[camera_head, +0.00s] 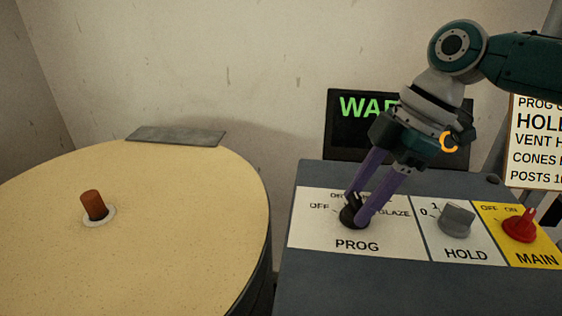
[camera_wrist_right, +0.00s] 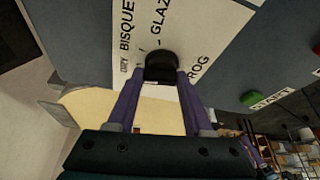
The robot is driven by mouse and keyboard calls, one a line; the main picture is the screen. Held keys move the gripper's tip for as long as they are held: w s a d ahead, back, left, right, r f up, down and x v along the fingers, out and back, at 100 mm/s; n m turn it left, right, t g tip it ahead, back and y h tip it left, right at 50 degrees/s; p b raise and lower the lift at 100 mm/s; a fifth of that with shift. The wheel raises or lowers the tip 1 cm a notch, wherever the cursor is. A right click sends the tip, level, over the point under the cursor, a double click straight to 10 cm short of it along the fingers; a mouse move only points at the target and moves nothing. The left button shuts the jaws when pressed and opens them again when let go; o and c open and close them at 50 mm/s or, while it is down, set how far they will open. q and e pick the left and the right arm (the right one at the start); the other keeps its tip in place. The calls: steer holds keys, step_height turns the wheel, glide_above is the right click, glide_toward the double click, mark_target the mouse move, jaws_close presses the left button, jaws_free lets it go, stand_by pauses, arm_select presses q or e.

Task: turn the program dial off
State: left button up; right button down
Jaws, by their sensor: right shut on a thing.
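The black program dial (camera_head: 353,215) sits on the white PROG panel (camera_head: 310,235), with OFF at its left and GLAZE at its right. My right gripper (camera_head: 359,208) comes down from the upper right, its purple fingers shut on the dial. The fingers partly hide the dial and the label above it. In the right wrist view the dial (camera_wrist_right: 161,67) is between the tips of the right gripper (camera_wrist_right: 160,80), with BISQUE and GLAZE printed beside it. I cannot tell for sure where the dial points. My left gripper is not in view.
Right of the dial are a grey HOLD knob (camera_head: 457,219) and a red MAIN switch (camera_head: 520,225). A dark display (camera_head: 345,135) with green letters stands behind, partly covered by my arm. A round cream surface (camera_head: 180,230) with a brown peg (camera_head: 94,205) is at left.

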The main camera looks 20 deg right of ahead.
steer(key=n+g+b, duration=0.1)
steer(key=n+b, duration=0.3)
steer(key=n+g+b, duration=0.1)
steer(key=n+b, duration=0.1)
steer(key=shift+w+a+f+n+g, duration=0.1)
steer(key=shift+w+f+n+g, duration=0.1)
steer(key=shift+w+n+g, duration=0.1)
steer(key=n+g+b, duration=0.1)
steer(key=n+b, duration=0.1)
steer(key=b, duration=0.1)
steer(key=shift+r+n, duration=0.1)
steer(key=shift+n, duration=0.3)
steer(key=shift+n+g+h+b, duration=0.3)
steer(key=shift+n+b, duration=0.25)
steer(key=shift+n, duration=0.35)
steer(key=shift+r, duration=0.1)
steer(key=shift+c, duration=1.5)
jaws_free()
